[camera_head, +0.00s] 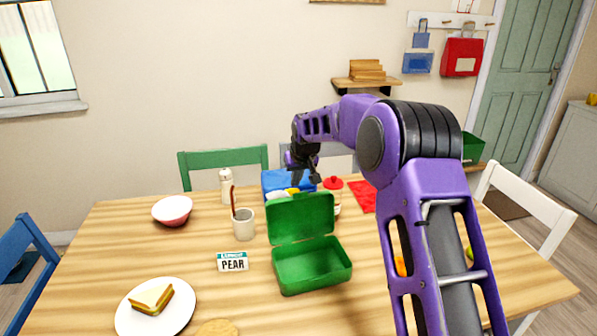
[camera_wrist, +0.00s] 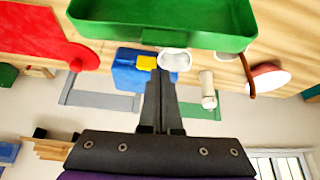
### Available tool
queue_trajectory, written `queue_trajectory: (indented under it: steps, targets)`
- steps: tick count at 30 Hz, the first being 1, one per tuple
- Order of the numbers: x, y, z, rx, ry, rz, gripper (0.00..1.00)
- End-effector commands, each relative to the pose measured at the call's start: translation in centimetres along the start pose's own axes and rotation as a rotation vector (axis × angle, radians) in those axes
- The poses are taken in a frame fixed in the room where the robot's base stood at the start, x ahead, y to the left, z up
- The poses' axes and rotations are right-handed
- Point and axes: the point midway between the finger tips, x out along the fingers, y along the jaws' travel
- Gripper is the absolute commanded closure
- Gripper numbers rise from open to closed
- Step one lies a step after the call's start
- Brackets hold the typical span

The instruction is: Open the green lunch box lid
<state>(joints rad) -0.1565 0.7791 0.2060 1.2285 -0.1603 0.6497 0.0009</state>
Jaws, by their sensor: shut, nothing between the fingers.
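The green lunch box (camera_head: 312,268) sits on the wooden table, near the middle in the head view. Its green lid (camera_head: 302,216) stands raised at the back edge, so the box is open and its inside looks empty. My gripper (camera_head: 304,178) is above and behind the raised lid, near the blue box. It looks apart from the lid. In the wrist view my shut, empty gripper (camera_wrist: 160,45) points up toward the green lunch box (camera_wrist: 165,22), which shows at the top of the upside-down picture.
A blue box (camera_head: 278,180) with yellow and white things stands behind the lid. A cup (camera_head: 244,229), a PEAR label card (camera_head: 232,262), a sandwich plate (camera_head: 130,318) and a bowl (camera_head: 172,210) are to the left. My arm hides part of the table's right side.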

Motion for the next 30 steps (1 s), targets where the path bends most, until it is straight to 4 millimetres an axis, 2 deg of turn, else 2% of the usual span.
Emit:
queue_trajectory:
  steps: [2, 4, 12, 30]
  targets:
    - [1.7, -0.1, 0.1, 0.000, -0.003, -0.001, 1.00]
    - [0.5, 0.0, 0.7, 0.001, 0.001, 0.000, 1.00]
    - [-1.0, -0.1, 2.6, 0.001, 0.000, -0.001, 1.00]
    - [-1.2, 0.0, 3.3, 0.001, 0.017, -0.001, 1.00]
